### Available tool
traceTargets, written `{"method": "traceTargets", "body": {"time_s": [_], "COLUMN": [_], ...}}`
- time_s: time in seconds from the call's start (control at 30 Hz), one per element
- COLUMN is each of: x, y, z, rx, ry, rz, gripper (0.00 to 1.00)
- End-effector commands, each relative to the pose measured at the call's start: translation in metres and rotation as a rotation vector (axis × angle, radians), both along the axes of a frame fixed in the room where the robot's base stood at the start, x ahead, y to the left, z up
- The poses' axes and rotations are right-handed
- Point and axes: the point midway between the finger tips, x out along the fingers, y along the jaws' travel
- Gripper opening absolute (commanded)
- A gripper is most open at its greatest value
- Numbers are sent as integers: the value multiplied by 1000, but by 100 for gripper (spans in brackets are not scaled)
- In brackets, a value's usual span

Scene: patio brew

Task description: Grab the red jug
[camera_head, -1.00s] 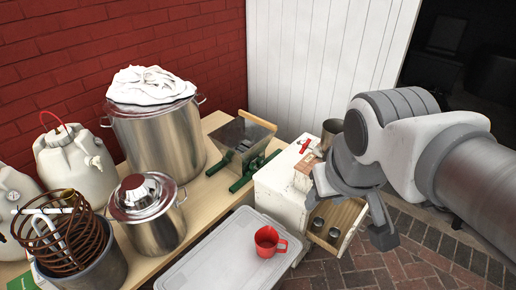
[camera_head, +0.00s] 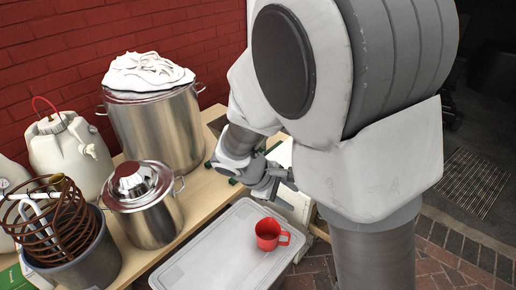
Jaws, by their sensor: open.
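The red jug (camera_head: 268,234) stands upright on the pale grey lid of a plastic box (camera_head: 213,262), right of the lid's middle. Its handle points to the right. My gripper (camera_head: 284,185) is above and just behind the jug in the picture, apart from it. Its fingers look spread and hold nothing. My arm hides much of the right side of the scene.
A lidded steel pot (camera_head: 150,215) and a large steel pot (camera_head: 160,130) stand on the wooden bench (camera_head: 200,195) at left. A bucket with a copper coil (camera_head: 75,255) is at the front left. Brick paving (camera_head: 440,265) lies at right.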

Motion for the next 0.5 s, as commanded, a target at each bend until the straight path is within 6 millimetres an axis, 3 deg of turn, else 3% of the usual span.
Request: {"method": "traceTargets", "body": {"time_s": [0.03, 0.5], "x": [5, 49], "y": [7, 66], "z": [-21, -159], "rx": [-46, -460], "ry": [24, 168], "rz": [53, 578], "gripper": [47, 47]}}
